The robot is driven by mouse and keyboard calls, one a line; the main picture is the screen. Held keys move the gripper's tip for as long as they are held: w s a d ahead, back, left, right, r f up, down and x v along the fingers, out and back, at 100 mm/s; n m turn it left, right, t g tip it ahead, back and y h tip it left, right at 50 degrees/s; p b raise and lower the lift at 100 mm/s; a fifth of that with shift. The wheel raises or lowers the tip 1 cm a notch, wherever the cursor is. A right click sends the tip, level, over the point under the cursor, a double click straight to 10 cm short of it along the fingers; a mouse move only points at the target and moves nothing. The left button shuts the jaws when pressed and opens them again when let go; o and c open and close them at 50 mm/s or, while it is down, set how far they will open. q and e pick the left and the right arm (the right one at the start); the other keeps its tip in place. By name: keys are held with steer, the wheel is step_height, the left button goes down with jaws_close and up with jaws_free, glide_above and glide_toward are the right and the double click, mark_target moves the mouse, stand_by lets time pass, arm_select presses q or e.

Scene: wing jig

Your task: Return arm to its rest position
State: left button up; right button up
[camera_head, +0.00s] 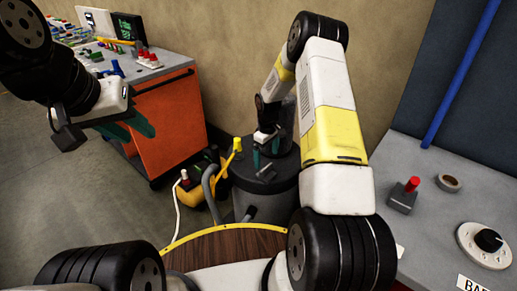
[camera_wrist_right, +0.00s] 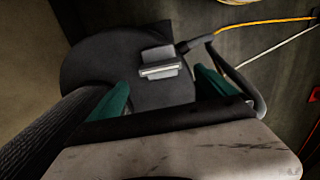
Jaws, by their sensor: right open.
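My right arm (camera_head: 335,125) reaches out and bends down over a dark round drum (camera_head: 265,190). My right gripper (camera_head: 266,160) hangs just above the drum's top with its teal fingers apart. In the right wrist view the right gripper (camera_wrist_right: 163,92) is open and empty. A small grey block with a pale edge (camera_wrist_right: 160,65) sits on the dark drum top beyond the fingertips. My left gripper (camera_head: 128,128) is at the upper left, in front of the orange cabinet, its two teal fingers apart with nothing seen between them.
The orange cabinet (camera_head: 168,112) carries small parts on its grey top. A yellow-and-black unit (camera_head: 197,203) with a cable stands beside the drum.

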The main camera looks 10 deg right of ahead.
steer(key=shift+r, duration=0.45)
steer(key=s+a+r+m+t, duration=0.1)
steer(key=s+r, duration=0.2)
steer(key=r, duration=0.6)
steer(key=s+r+m+t, duration=0.1)
steer(key=s+r, duration=0.3)
steer(key=r, duration=0.6)
steer(key=s+a+r+m+t, duration=0.1)
steer(key=s+r, duration=0.2)
steer(key=r, duration=0.6)
steer(key=s+a+r+m+t+y, duration=0.1)
steer(key=s+r, duration=0.4)
steer(key=s, duration=0.6)
steer(key=s+a+r+m+t+y, duration=0.1)
steer(key=s+r, duration=0.4)
steer(key=s, duration=0.6)
steer(key=shift+s+a+m+t, duration=0.2)
steer(key=shift+a+m+t, duration=0.35)
steer(key=shift+m, duration=0.55)
